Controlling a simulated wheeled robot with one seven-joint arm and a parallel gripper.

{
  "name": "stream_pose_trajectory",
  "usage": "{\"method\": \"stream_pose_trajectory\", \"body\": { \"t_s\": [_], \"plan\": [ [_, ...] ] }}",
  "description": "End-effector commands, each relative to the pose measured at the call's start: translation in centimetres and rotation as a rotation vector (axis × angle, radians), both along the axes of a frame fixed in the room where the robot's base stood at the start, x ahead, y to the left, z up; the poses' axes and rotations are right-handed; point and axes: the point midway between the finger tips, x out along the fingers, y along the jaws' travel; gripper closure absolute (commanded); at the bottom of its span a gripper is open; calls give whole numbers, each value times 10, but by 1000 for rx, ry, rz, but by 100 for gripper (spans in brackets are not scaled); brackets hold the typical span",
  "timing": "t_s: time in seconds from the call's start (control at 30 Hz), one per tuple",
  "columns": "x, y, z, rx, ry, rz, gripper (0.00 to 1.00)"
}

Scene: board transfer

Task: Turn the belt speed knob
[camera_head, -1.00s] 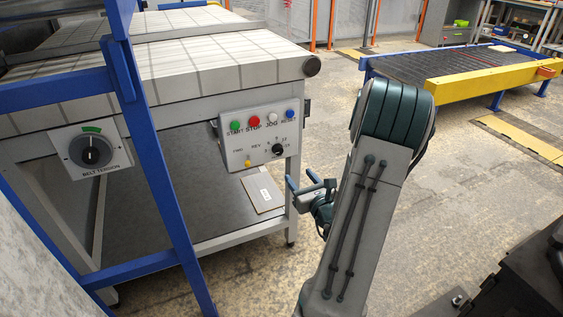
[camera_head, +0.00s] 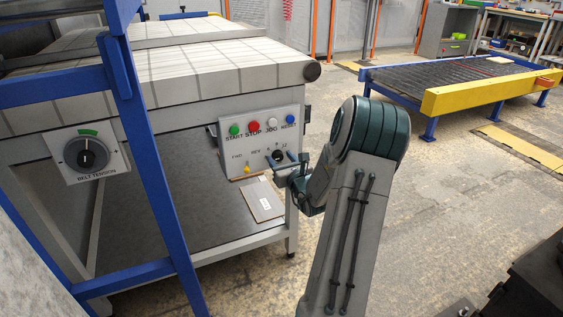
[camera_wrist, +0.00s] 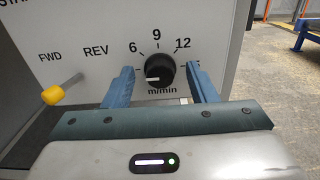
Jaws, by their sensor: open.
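The belt speed knob (camera_wrist: 160,70) is a round black dial with a white pointer line. It sits on a light grey panel (camera_wrist: 95,25) with the marks 6, 9, 12 and "m/min". In the wrist view the pointer points left, slightly below level. My gripper (camera_wrist: 162,80) is open, with one blue finger on each side of the knob and a gap on both sides. I cannot tell how deep the fingertips reach along it. In the head view my gripper (camera_head: 280,167) is at the panel's lower right, partly over the knob (camera_head: 278,156).
A yellow-tipped FWD/REV lever (camera_wrist: 53,94) sticks out left of my gripper. Open floor lies to the right.

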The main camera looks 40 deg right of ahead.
Motion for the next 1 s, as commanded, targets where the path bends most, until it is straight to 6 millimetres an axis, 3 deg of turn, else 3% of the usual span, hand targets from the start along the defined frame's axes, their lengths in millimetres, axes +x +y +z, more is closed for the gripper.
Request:
{"method": "stream_pose_trajectory", "body": {
  "t_s": [0.17,0.3,0.33,0.67,1.0],
  "plan": [
    [0,0,0,0,0,0,51],
    [0,0,0,0,0,0,90],
    [0,0,0,0,0,0,92],
    [0,0,2,37,-8,1,92],
    [0,0,5,253,-59,1,92]
  ]
}}
